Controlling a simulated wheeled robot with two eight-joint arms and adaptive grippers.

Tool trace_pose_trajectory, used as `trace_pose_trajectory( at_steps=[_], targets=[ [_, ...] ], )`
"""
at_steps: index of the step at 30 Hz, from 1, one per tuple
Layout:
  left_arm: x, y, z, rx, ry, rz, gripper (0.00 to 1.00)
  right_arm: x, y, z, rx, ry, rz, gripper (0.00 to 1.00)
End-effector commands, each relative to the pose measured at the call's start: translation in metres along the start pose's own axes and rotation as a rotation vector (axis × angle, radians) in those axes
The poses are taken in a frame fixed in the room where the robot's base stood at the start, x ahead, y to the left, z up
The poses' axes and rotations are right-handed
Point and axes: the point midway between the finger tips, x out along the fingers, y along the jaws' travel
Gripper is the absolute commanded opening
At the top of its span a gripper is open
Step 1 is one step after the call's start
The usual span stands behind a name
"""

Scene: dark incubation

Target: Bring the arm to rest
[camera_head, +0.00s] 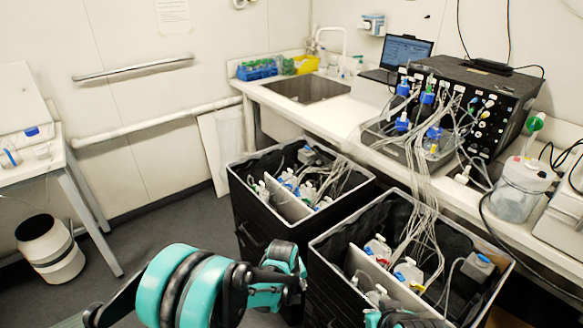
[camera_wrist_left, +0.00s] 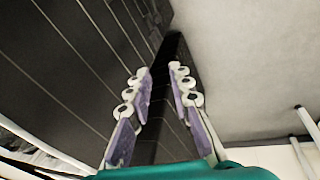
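My left arm (camera_head: 195,287) comes in at the bottom of the head view, with teal and black links in front of the black bins. Its fingers cannot be made out there. In the left wrist view my left gripper (camera_wrist_left: 159,70) shows two fingers with purple pads, apart, with nothing held between them. Beyond them are a dark lined surface and a grey floor. A small teal part of mine shows at the bottom edge of the head view. My right gripper does not show.
Two black bins (camera_head: 243,200) with bottles and tubing stand close beyond my arm. A white counter (camera_head: 335,122) with a sink (camera_head: 308,88) and a black device (camera_head: 500,85) lies behind. A white table (camera_head: 52,160) and a bin (camera_head: 50,248) stand left, with open floor between.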

Motion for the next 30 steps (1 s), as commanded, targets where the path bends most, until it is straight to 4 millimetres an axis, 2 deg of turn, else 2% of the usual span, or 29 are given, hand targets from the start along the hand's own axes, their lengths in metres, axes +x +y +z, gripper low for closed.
trace_pose_trajectory(
  at_steps=[1,6,12,15,21,25,30],
  targets=[
    [-0.028,-0.009,-0.005,0.019,0.021,0.006,0.2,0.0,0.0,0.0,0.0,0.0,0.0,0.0],
    [-0.104,-0.039,-0.015,0.101,0.096,0.021,0.2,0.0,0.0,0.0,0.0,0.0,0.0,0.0],
    [-0.178,-0.084,-0.007,0.2,0.187,0.02,0.2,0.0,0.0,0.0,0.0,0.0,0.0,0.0],
    [-0.207,-0.109,0.003,0.251,0.233,0.013,0.2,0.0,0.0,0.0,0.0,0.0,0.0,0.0],
    [-0.247,-0.157,0.032,0.35,0.324,-0.015,0.2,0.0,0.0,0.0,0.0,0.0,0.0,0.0],
    [-0.259,-0.182,0.05,0.406,0.372,-0.039,0.2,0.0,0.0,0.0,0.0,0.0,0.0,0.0],
    [-0.265,-0.2,0.063,0.45,0.407,-0.06,0.2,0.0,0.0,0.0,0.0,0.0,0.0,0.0]
  ],
)
